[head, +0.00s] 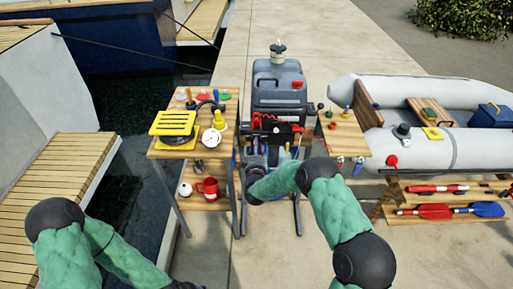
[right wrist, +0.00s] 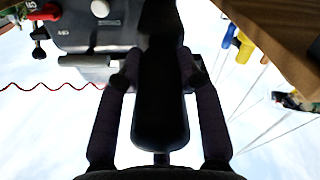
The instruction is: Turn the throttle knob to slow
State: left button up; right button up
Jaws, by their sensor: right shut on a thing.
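The grey outboard motor (head: 280,85) stands behind the gap between two wooden tables. In the right wrist view, a dark, thick grip (right wrist: 160,115), which looks like the throttle knob, runs down the middle. My right gripper (right wrist: 160,70) is shut on it, one finger on each side. In the head view, my right gripper (head: 257,157) is in front of the motor, and my wrist partly hides it. The knob's markings and turned position cannot be read.
The left table (head: 162,153) holds a yellow slatted item, a white gauge and a red mug (head: 207,188) below. The right table (head: 350,140) carries small tools. A grey inflatable boat (head: 465,148) lies right. A red coiled cord (right wrist: 50,87) hangs left in the wrist view.

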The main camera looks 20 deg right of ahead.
jog(key=shift+w+r+n, duration=0.1)
jog(key=shift+r+n, duration=0.15)
jog(key=shift+n, duration=0.85)
jog(key=o, duration=1.1)
jog(key=shift+a, duration=0.15)
jog(key=shift+o, duration=0.2)
jog(key=shift+f, duration=0.1)
jog(key=v, duration=1.2)
